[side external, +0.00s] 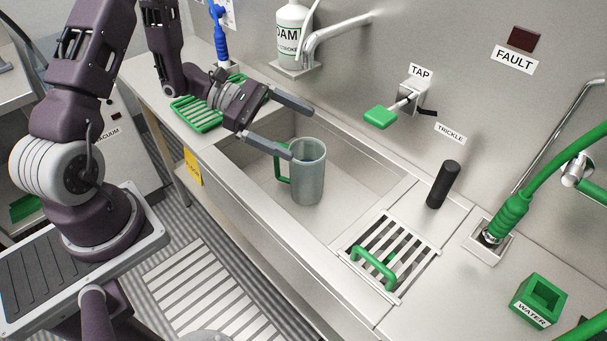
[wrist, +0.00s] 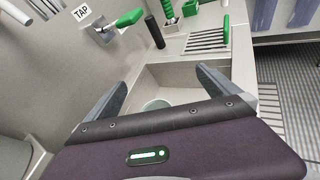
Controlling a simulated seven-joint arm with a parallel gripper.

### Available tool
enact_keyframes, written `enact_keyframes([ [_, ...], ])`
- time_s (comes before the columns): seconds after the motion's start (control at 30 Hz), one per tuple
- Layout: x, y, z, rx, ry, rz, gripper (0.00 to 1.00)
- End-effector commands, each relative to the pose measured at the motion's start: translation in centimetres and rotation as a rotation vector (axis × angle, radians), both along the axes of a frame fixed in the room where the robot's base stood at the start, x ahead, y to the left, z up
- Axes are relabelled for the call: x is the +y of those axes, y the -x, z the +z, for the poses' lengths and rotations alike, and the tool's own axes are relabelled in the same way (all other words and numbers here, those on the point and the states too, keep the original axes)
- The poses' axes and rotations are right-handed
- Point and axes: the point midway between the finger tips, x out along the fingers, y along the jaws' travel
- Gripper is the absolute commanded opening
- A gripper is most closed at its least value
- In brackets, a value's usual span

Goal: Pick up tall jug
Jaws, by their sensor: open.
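The tall jug (side external: 308,178) is a grey-green cylinder with a green handle on its left side. It stands upright in the sink basin (side external: 355,187). My gripper (side external: 301,132) is open, its two grey fingers spread wide, above and to the upper left of the jug. The near finger's tip overlaps the jug's rim in the side view; I cannot tell whether it touches. In the wrist view the jug's round rim (wrist: 157,104) shows between the fingers of my gripper (wrist: 158,92), partly hidden by the gripper body.
A tap with a green lever (side external: 381,117) is on the wall behind the basin. A black cylinder (side external: 443,184) and a grate with a green handle (side external: 375,268) are to the right. A white bottle (side external: 292,35) stands behind the gripper. The basin walls surround the jug.

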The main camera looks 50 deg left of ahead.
Motion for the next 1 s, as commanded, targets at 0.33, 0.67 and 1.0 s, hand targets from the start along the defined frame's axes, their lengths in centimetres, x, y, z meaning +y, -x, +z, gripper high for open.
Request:
enact_keyframes([
  [0.33,5.0,-1.0,-9.4,0.167,0.081,0.338,1.00],
  [0.67,1.6,-4.6,-11.8,0.167,0.081,0.335,1.00],
  [1.0,1.4,-4.9,-11.9,0.167,0.081,0.335,0.82],
])
